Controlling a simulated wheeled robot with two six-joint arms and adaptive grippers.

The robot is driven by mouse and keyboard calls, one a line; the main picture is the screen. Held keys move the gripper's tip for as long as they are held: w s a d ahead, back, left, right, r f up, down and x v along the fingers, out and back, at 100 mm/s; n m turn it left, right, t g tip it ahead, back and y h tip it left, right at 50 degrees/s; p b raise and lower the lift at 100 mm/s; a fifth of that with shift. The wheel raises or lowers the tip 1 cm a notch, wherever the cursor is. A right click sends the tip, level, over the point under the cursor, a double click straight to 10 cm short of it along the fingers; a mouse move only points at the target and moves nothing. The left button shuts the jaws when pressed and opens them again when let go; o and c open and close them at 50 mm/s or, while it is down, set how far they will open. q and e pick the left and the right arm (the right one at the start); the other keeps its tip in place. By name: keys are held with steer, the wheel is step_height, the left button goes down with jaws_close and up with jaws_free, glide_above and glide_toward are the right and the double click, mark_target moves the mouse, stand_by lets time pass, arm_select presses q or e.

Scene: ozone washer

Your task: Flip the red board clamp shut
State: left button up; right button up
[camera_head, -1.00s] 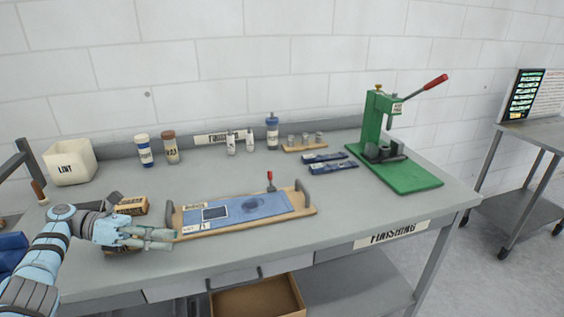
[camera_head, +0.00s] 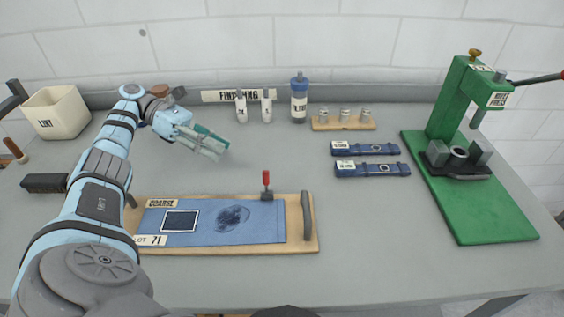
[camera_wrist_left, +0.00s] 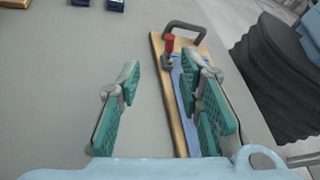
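The red board clamp (camera_head: 266,182) stands at the back edge of the wooden board (camera_head: 300,243), near its right end, with its red handle upright. A blue cloth (camera_head: 262,222) with a dark stain lies flat on the board. My left gripper (camera_head: 218,146) is over the table behind the board, left of and farther back than the clamp, not touching it. In the left wrist view, my left gripper (camera_wrist_left: 165,85) has its green-padded fingers apart with nothing held between them. The clamp (camera_wrist_left: 169,46) shows beyond the fingers there. My right gripper is not in view.
A grey handle (camera_head: 307,214) rises at the board's right end. Two blue tools (camera_head: 366,148) lie to the right, before a green press (camera_head: 470,205). White bottles (camera_head: 254,107) and a blue-capped bottle (camera_head: 299,100) stand behind. The table between gripper and clamp is clear.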

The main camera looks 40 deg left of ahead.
mark_target(266, 176)
arm_select(q)
steer(key=x, duration=0.8)
steer(key=s+x, duration=0.1)
steer(key=x, duration=0.3)
steer(key=shift+d, duration=0.9)
steer(key=shift+s+d+f, duration=0.1)
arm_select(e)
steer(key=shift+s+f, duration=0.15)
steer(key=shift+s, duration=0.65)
arm_select(q)
jaws_close()
